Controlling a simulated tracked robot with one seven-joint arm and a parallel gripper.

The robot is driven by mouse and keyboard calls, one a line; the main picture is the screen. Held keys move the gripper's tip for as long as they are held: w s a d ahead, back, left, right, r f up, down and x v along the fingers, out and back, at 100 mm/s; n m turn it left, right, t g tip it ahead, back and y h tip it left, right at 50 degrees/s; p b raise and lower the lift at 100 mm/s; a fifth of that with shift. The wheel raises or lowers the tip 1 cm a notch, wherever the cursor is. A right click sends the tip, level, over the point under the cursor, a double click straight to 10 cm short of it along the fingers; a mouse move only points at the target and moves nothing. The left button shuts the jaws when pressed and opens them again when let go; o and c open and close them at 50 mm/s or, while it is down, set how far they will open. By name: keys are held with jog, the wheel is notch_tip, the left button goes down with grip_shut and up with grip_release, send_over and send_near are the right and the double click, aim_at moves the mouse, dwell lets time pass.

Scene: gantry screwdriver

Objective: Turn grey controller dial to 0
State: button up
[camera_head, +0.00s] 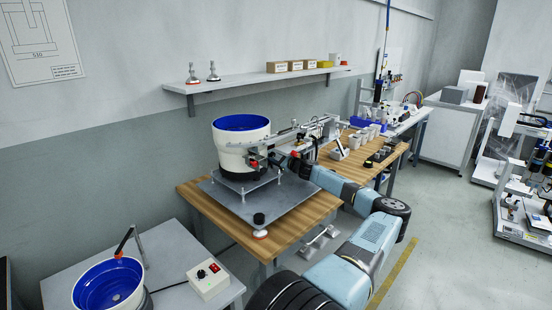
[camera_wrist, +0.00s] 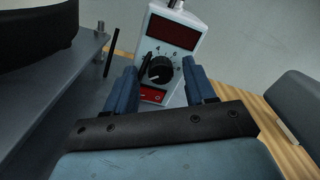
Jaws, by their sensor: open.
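The grey controller (camera_wrist: 181,30) is in the wrist view, a pale box with a dark red display at the top and a red switch (camera_wrist: 152,94) below. Its black dial (camera_wrist: 160,70) has numbers around it, and a pale mark on it seems to point to the lower left; the exact reading is too small to tell. My gripper (camera_wrist: 160,68) is open, with one blue finger on each side of the dial, apart from it. In the head view my gripper (camera_head: 297,160) is beside the bowl feeder, and I cannot make out this controller clearly there.
A white feeder with a blue bowl (camera_head: 241,123) stands on a grey plate (camera_head: 222,205) on the wooden table (camera_head: 200,200). Another box with a dial and red switch (camera_head: 209,280) sits at the front left beside a blue bowl (camera_head: 108,284). Several small devices line the table further back.

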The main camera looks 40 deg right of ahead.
jog(key=shift+c, duration=0.4)
grip_shut()
jog(key=shift+n, duration=0.4)
jog(key=shift+o, duration=0.4)
grip_release()
jog(key=s, duration=0.9)
jog(key=s+d, duration=0.1)
jog(key=s, duration=0.3)
jog(key=shift+s, duration=0.35)
